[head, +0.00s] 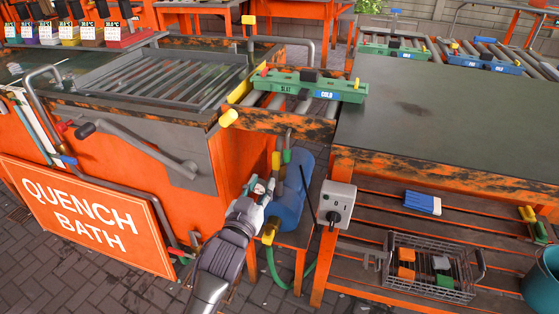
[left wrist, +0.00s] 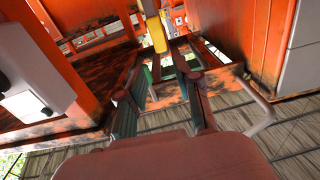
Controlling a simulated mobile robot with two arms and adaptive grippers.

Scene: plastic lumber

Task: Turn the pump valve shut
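The blue pump (head: 289,205) stands in the gap between the orange quench bath and the bench on the right. An upright yellow handle (head: 276,163), likely the valve's lever, shows just above my left gripper (head: 261,188). A second yellow part (head: 270,231) sits low at the pump's front. In the left wrist view, the fingers of my left gripper (left wrist: 164,90) are spread apart with nothing between them. A yellow bar (left wrist: 157,33) shows beyond the fingertips, apart from them. The valve's body is partly hidden by my gripper. My right gripper is not seen.
A grey switch box (head: 336,204) with a black knob is fixed to the bench, close right of the pump. The orange quench bath wall (head: 240,160) is close on the left. A green hose (head: 275,272) hangs below. A wire basket (head: 432,266) sits on the lower shelf.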

